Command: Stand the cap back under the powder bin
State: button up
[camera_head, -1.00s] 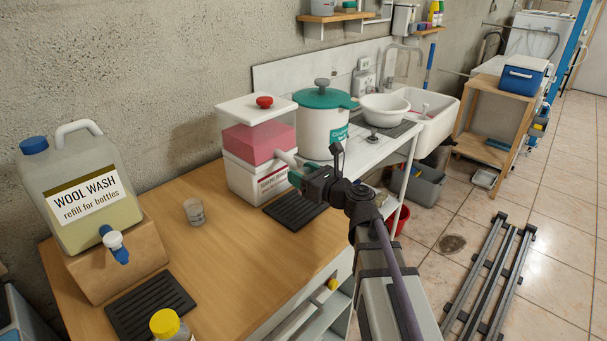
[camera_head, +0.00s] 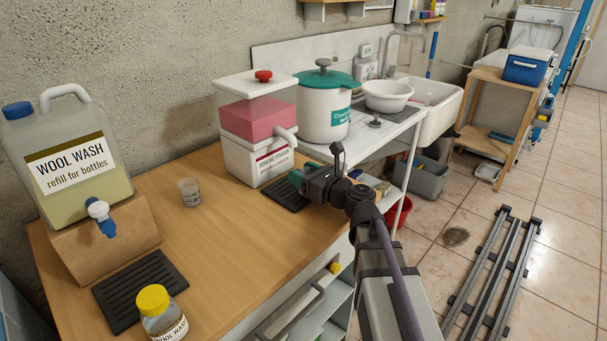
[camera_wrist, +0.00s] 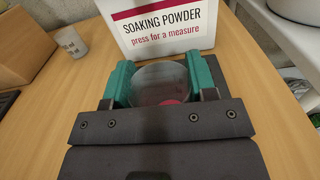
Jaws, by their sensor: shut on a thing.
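The powder bin (camera_head: 255,155) is a white box with a pink-filled clear hopper, a red knob and a pale spout (camera_head: 283,138). Its label, "SOAKING POWDER press for a measure", shows in the wrist view (camera_wrist: 165,25). My gripper (camera_head: 304,173) is low in front of the bin, over a black ribbed mat (camera_head: 283,196), below the spout. In the wrist view, its green fingers are shut on a clear round cap (camera_wrist: 160,80) with some pink low inside. In the head view the cap is hidden by my gripper. I cannot tell whether it touches the mat.
A small clear cup (camera_head: 189,191) stands on the wooden worktop (camera_head: 215,245). A wool wash jug (camera_head: 70,160) on a wooden stand and a yellow-capped bottle (camera_head: 160,312) are at left. A teal-lidded white tub (camera_head: 323,105) stands behind my gripper.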

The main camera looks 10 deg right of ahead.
jog(key=shift+f, duration=0.15)
jog(key=o, duration=1)
jog(key=v, duration=1.1)
jog(key=shift+a, duration=0.1)
